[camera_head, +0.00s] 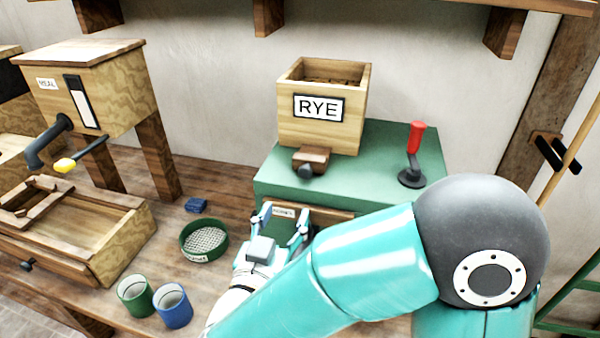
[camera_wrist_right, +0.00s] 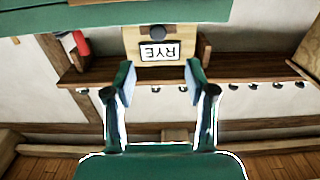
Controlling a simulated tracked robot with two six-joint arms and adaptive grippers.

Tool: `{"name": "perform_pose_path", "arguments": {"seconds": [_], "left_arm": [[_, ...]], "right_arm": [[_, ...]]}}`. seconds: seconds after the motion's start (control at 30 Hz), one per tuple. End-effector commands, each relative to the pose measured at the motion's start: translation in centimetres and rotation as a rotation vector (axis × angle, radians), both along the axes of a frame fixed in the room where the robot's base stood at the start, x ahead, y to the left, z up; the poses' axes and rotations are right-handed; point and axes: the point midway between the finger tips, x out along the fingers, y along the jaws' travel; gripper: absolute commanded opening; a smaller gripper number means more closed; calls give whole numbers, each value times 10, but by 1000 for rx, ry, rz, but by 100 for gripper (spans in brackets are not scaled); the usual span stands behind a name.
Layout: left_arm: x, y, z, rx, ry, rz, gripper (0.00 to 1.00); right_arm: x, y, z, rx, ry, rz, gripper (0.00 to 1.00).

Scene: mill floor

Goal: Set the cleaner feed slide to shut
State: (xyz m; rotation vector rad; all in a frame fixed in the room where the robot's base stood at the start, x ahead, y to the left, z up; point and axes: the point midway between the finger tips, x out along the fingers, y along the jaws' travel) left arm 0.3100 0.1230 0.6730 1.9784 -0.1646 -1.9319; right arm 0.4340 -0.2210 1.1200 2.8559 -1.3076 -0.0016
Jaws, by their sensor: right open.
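The green cleaner (camera_head: 395,145) stands on the bench with a wooden hopper (camera_head: 290,128) marked RYE on top. At the hopper's foot is a brown wooden slide (camera_head: 312,155) with a dark round knob (camera_head: 306,171). I cannot tell the slide's setting. In the right wrist view the RYE label (camera_wrist_right: 160,51) is upside down, with the knob (camera_wrist_right: 157,31) above it. My right gripper (camera_head: 285,211) is open and empty, in front of the cleaner's front face, below and apart from the knob; its fingers also show in the wrist view (camera_wrist_right: 160,78). My left gripper is out of view.
A red-handled lever (camera_head: 415,140) stands on the cleaner's right.

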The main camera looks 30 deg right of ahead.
Motion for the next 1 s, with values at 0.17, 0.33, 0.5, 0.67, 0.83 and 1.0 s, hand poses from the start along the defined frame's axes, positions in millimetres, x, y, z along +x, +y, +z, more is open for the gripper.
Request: {"name": "perform_pose_path", "arguments": {"seconds": [0.17, 0.33, 0.5, 0.67, 0.83, 1.0], "left_arm": [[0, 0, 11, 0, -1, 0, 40], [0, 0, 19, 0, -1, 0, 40], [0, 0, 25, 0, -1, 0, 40], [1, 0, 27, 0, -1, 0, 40], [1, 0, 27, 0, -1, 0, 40], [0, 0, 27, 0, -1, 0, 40]], "right_arm": [[24, -35, 2, 1, 2, -13, 55], [47, -63, 2, 0, 1, -14, 55], [65, -83, 1, 0, 1, -11, 55], [75, -94, 0, 1, 1, -9, 55], [77, -97, 0, 0, 0, -7, 55], [77, -97, 0, 0, 0, -7, 55]]}}
